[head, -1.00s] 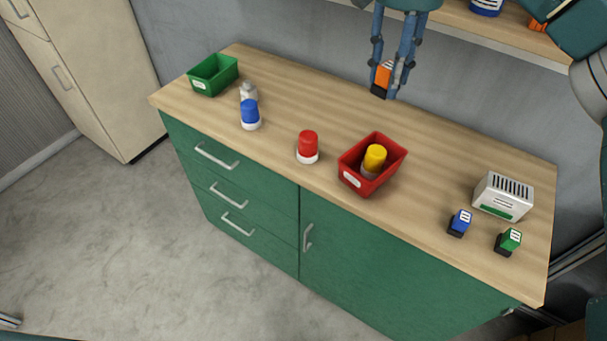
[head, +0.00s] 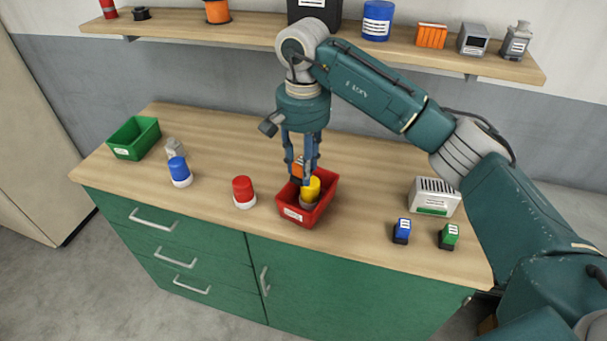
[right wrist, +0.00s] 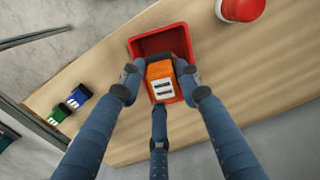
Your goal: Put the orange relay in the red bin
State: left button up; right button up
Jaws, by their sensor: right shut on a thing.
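The orange relay (head: 298,167) is an orange block with a dark base. My right gripper (head: 301,172) is shut on it, at the far side of the red bin (head: 291,213). In the right wrist view the orange relay (right wrist: 161,80) sits between the fingers of my right gripper (right wrist: 158,76), and the red bin (right wrist: 148,46) shows around and behind it. I cannot tell whether the relay is below the bin's rim. A yellow-capped container (head: 311,188) stands in the bin; the relay hides it in the right wrist view. My left gripper is not in view.
A red-capped container (head: 243,190) stands left of the bin. A blue relay (head: 402,231), a green relay (head: 448,236) and a white vented box (head: 434,196) are to the right. A green bin (head: 134,138) and a blue-capped container (head: 178,170) are farther left. A shelf (head: 262,30) runs above.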

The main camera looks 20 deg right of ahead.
notch_tip(320, 180, down, 3)
jog(key=shift+f+p, duration=0.15)
jog(key=shift+p, duration=0.35)
jog(key=shift+f, duration=0.2)
jog(key=shift+f+b, duration=0.65)
jog(key=shift+b, duration=0.05)
jog(key=o, duration=1.2)
jog(key=shift+r, duration=0.1)
jog(key=shift+c, duration=0.2)
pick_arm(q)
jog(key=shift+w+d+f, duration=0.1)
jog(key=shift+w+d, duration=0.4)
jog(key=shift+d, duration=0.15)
